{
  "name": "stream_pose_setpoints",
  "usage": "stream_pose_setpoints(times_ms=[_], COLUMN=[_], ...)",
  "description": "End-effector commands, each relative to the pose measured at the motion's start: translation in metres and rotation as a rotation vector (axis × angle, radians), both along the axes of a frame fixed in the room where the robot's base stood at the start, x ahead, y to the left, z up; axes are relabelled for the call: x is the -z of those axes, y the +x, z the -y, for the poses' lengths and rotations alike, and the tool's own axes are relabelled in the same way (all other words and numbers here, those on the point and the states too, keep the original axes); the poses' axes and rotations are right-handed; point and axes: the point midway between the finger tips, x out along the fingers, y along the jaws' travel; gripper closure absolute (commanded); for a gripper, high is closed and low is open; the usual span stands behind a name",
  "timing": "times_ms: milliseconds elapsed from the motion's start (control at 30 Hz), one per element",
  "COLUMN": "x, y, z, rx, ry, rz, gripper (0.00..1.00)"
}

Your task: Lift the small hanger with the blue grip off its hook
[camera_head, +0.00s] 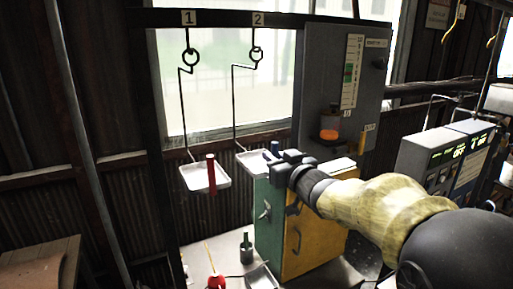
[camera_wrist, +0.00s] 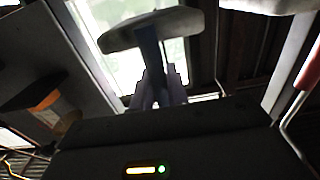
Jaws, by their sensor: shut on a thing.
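The hanger with the blue grip (camera_head: 275,148) hangs under the label 2. Its thin dark rod (camera_head: 234,100) runs up to the ring hook (camera_head: 256,54), where the two seem to meet. Its pale tray (camera_head: 252,161) is partly hidden by my gripper. My gripper (camera_head: 270,157) is shut on the blue grip. In the wrist view the fingers (camera_wrist: 158,92) close around the lower part of the blue grip (camera_wrist: 151,50), with the pale tray (camera_wrist: 150,27) beyond it. The exact contact is dark there.
A second hanger with a red grip (camera_head: 211,175) and white tray (camera_head: 195,184) hangs under label 1, left. A grey control panel (camera_head: 340,85) stands behind on the right. A green and yellow cabinet (camera_head: 300,225) is below my gripper. A bottle (camera_head: 246,248) stands on the floor-level surface.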

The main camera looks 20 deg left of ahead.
Motion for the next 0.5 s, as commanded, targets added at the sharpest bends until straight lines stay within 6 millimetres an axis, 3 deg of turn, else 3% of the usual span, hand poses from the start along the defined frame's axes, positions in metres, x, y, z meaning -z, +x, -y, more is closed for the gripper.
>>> stream_pose_setpoints(times_ms=[500], x=[-0.017], y=[0.000], z=[0.000], rx=[-0.001], ry=[0.003], rz=[0.004], gripper=[1.00])
